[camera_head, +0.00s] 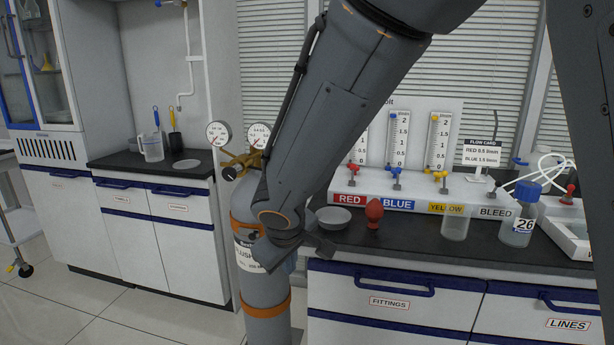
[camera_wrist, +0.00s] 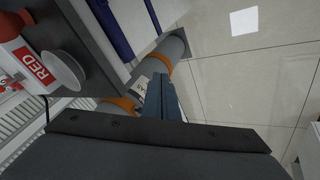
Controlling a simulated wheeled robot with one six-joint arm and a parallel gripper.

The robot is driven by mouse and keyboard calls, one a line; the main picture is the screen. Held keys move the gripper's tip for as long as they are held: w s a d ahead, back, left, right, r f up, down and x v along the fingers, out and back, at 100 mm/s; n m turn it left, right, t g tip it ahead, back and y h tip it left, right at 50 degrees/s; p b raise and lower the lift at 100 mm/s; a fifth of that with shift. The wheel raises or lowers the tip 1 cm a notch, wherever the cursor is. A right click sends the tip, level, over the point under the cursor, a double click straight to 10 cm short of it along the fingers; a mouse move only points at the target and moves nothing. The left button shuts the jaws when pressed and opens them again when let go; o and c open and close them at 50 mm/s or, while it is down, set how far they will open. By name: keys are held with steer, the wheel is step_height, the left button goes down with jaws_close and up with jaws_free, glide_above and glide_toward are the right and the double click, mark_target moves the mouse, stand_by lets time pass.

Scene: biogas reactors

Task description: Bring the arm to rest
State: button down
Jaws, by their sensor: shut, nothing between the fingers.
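My arm (camera_head: 345,110) reaches down across the middle of the head view, in front of the grey gas cylinder (camera_head: 262,318) and the left end of the bench. My gripper (camera_head: 276,262) is at its lower end, partly hidden by the wrist. In the wrist view its fingers (camera_wrist: 167,98) are together with nothing between them. They show in front of the cylinder (camera_wrist: 168,52); I cannot tell whether they touch it.
The black bench (camera_head: 400,235) holds a grey bowl (camera_head: 333,218), a red bulb (camera_head: 374,212), a beaker (camera_head: 455,222) and a blue-capped bottle (camera_head: 521,215). A flow panel (camera_head: 475,196) stands behind. Tiled floor (camera_head: 110,305) is open at lower left.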

steer(key=s+d+r+m+g+h+p, duration=0.1)
steer(key=s+d+m+g+p, duration=0.2)
steer(key=d, duration=0.6)
steer(key=s+d+r+m+h+p, duration=0.1)
steer(key=s+d+m, duration=0.1)
steer(key=s+d, duration=0.5)
steer(key=s+d+m+g+y+p, duration=0.1)
steer(key=s+d+m+g+p, duration=0.1)
steer(key=s+d, duration=0.5)
steer(key=shift+s+r+m+g+y, duration=0.4)
steer(key=shift+s+m+g, duration=0.1)
steer(key=shift+s+m, duration=0.7)
steer(key=shift+w+d, duration=0.1)
